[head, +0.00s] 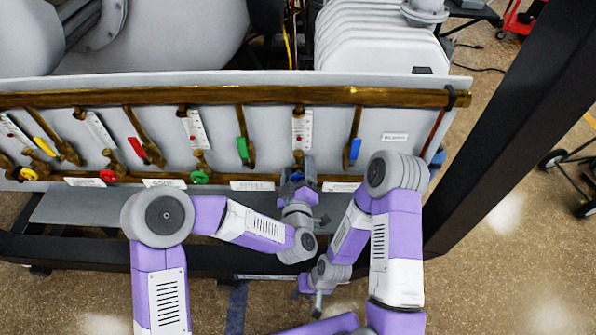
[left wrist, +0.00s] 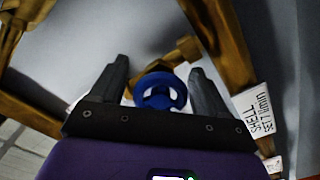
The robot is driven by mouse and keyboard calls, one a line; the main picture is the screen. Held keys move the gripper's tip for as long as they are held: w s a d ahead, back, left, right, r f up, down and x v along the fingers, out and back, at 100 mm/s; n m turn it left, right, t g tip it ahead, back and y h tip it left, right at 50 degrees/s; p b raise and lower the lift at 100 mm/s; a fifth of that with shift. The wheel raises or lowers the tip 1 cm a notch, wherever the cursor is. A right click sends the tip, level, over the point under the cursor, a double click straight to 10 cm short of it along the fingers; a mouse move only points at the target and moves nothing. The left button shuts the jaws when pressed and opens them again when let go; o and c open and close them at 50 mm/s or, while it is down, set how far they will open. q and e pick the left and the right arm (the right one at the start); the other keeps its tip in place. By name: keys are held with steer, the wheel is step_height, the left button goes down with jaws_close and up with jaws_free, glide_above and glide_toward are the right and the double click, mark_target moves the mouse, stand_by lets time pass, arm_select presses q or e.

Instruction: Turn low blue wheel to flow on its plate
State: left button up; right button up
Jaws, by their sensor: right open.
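The low blue wheel (left wrist: 160,91) sits on a brass pipe in the left wrist view. My left gripper (left wrist: 158,76) is open, its two dark fingers on either side of the wheel, with a gap at each side. A white plate (left wrist: 257,112) reading "SHELL" and a set flow value is to the right of the wheel. In the head view my left gripper (head: 297,172) is at the lower pipe row and mostly covers the wheel. My right gripper (head: 318,303) is lower, away from the panel, and open.
Red (head: 108,176), green (head: 200,177) and yellow (head: 28,174) wheels lie left along the same row. Coloured levers, including a blue one (head: 354,150), hang above. A brass header pipe (head: 230,96) crosses the panel. A dark post (head: 500,130) stands at right.

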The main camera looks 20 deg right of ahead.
stand_by(0.5)
arm_select(q)
steer(key=m+p, duration=0.3)
steer(key=m, duration=0.3)
steer(key=shift+r+m, duration=0.15)
steer(key=shift+m, duration=0.25)
steer(key=m+p, duration=0.1)
steer(key=m, duration=0.2)
steer(key=shift+p, duration=0.4)
steer(key=v, duration=0.7)
steer(key=a+f+n+g+p, duration=0.2)
steer(key=a+f+g+p, duration=0.6)
steer(key=a+p, duration=0.1)
steer(key=s+a+f+n+g+y+p, duration=0.1)
steer(key=s+a+n+g+p, duration=0.3)
steer(key=s+a, duration=0.6)
steer(key=s+f+g+p, duration=0.1)
steer(key=s+g+p, duration=0.1)
steer(key=g, duration=0.1)
steer(key=shift+a+f, duration=0.15)
steer(key=shift+a, duration=0.1)
